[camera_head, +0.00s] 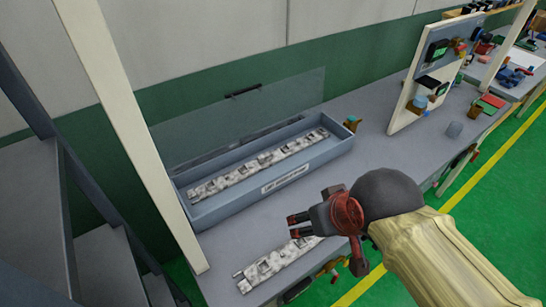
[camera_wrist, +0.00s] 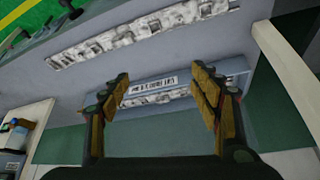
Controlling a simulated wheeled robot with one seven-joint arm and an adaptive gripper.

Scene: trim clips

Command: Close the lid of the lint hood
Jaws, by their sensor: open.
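The lint hood is a long blue-grey box (camera_head: 228,207) on the workbench. A speckled grey-white trim strip (camera_head: 260,163) lies inside it. Its clear lid (camera_head: 285,108) stands raised along the back edge, with a dark handle (camera_head: 243,91) on its upper edge. My gripper (camera_head: 290,226) is open and empty, in front of the box and apart from it, on the right of the box's label. In the wrist view my gripper (camera_wrist: 164,80) shows both fingers spread, with the box's labelled front wall (camera_wrist: 150,86) between and beyond them. The lid is hard to make out there.
A second trim strip (camera_head: 270,268) lies on the bench (camera_head: 375,135) in front of the box, partly hidden by my gripper. A pale post (camera_head: 135,130) rises at the box's left end. A small brownish-green item (camera_head: 351,123) stands at its right end. An upright panel (camera_head: 425,75) stands farther right.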

